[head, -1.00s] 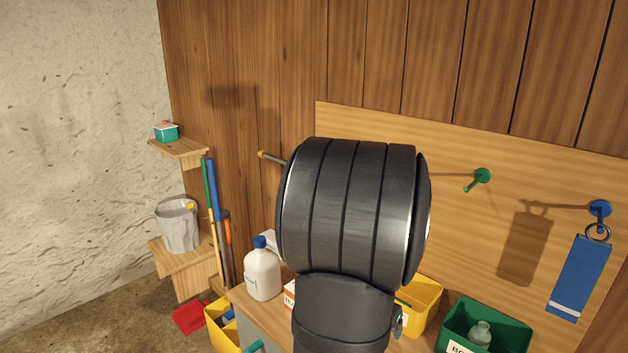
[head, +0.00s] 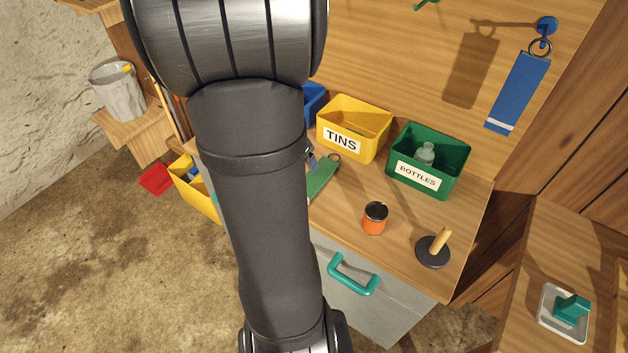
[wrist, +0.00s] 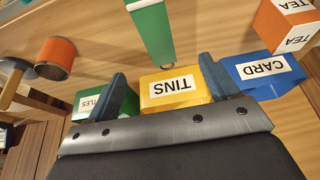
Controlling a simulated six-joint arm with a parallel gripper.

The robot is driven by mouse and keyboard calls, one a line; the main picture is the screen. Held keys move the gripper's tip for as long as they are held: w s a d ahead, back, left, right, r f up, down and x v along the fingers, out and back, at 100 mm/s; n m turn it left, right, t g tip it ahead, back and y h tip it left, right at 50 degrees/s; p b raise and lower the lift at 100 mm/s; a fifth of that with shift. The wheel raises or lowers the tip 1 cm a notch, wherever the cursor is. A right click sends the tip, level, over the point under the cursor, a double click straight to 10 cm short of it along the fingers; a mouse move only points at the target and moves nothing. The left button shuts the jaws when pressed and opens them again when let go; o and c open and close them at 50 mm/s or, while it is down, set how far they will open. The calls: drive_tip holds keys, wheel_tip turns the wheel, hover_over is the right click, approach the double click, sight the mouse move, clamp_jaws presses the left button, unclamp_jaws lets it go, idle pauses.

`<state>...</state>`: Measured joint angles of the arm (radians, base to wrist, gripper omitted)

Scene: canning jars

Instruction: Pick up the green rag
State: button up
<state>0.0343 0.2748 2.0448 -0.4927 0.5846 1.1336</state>
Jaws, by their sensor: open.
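The green rag (head: 322,179) lies on the wooden bench in front of the yellow TINS bin, partly hidden behind my arm in the head view. A ring shows at its bin-side end. In the wrist view the rag (wrist: 152,32) is a green strip with a pale band at the top edge, its ring end toward the TINS bin. My gripper (wrist: 161,82) is open, its two blue-grey fingers apart with nothing held between them. The rag's ring end appears between and beyond the fingers. In the head view my arm hides most of the gripper.
The yellow TINS bin (head: 368,118), green BOTTLES bin (head: 455,188) and blue CARD bin (wrist: 262,68) stand along the back. An orange tin (head: 374,222) and a dark round base with a wooden handle (head: 434,252) stand right of the rag. A blue rag (head: 518,92) hangs on the wall.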

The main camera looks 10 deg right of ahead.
drive_tip(key=x, duration=0.9)
drive_tip(key=shift+w+d+f, duration=0.1)
drive_tip(key=shift+f, duration=0.15)
drive_tip(key=x, duration=0.4)
drive_tip(key=shift+s+d, duration=0.2)
drive_tip(key=shift+d, duration=0.2)
drive_tip(key=shift+w+d+f, duration=0.15)
drive_tip(key=shift+w+f, duration=0.05)
drive_tip(key=shift+f, duration=0.3)
drive_tip(key=c, duration=1.1)
drive_tip(key=shift+c, duration=0.2)
